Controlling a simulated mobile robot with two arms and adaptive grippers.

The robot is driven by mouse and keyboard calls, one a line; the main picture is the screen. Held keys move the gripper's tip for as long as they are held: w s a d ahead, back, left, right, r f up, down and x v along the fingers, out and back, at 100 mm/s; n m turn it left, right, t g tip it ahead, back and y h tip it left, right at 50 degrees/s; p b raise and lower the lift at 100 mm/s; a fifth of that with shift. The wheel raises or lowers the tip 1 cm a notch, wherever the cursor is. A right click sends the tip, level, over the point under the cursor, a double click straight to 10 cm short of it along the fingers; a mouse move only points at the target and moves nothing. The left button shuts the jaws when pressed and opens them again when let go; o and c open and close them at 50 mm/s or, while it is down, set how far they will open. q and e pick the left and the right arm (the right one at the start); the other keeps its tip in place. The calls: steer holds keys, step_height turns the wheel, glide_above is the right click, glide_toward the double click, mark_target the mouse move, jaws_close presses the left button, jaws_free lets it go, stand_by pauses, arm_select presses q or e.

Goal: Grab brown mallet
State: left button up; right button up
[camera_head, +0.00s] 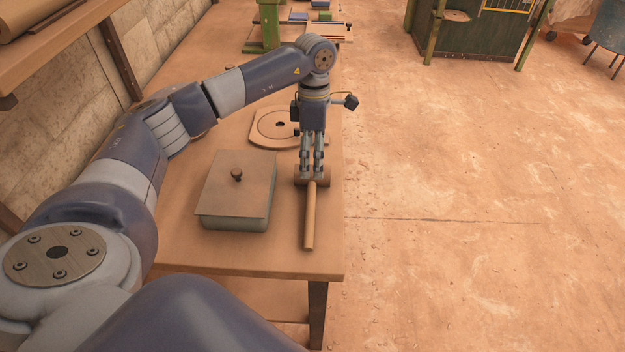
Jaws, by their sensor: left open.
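The brown mallet lies on the wooden table near its right edge, with its light handle (310,218) pointing toward the front. Its darker cylindrical head (323,181) lies crosswise at the far end of the handle. My left gripper (312,176) points down right at the head, with its fingers open. The fingertips overlap the head in this view; I cannot tell whether they touch it. My right gripper is not in view.
A lidded grey-green box with a knob (237,190) stands left of the mallet on the table (285,262). A flat round-holed board (268,127) lies behind the gripper. A shelf (45,45) juts from the wall at left. Open floor (470,220) lies to the right.

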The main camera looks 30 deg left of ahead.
mark_target(314, 180)
arm_select(q)
steer(key=f, duration=0.1)
steer(key=f+p, duration=0.1)
steer(key=f, duration=0.3)
steer(key=shift+s+d, duration=0.1)
steer(key=shift+d, duration=0.2)
steer(key=shift+f+p, duration=0.3)
steer(key=shift+f, duration=0.15)
steer(key=shift+s, duration=0.15)
steer(key=c, duration=1.7)
steer(key=shift+c, duration=0.3)
